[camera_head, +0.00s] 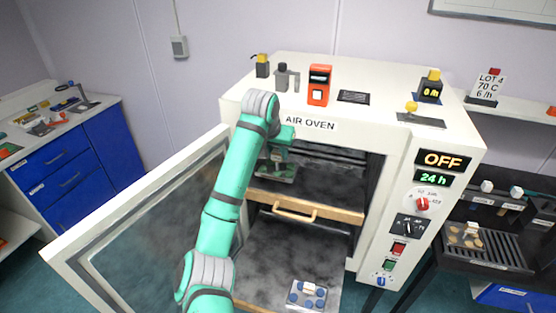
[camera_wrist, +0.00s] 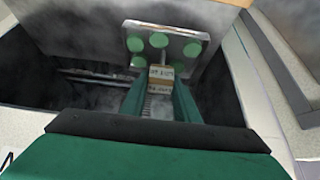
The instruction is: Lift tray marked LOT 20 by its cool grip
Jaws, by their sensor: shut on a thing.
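A metal tray with green discs (camera_wrist: 192,47) is inside the oven, and it also shows in the head view (camera_head: 284,178). A tan block-like grip with dark lettering (camera_wrist: 160,74) stands up from the tray; the lettering is too small and turned for me to read surely. My gripper (camera_wrist: 160,90) is shut on this grip, one green finger on each side. In the head view my gripper (camera_head: 278,152) reaches in through the oven's open front, above the tray. I cannot tell whether the tray is clear of the shelf.
The air oven (camera_head: 405,160) has its door (camera_head: 140,235) open at left; its display reads OFF. A wood-edged shelf with a handle (camera_head: 295,210) sits below the tray. A tray with blue discs (camera_head: 307,295) is lower down. A tan-disc tray (camera_head: 465,236) lies on the rack at right.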

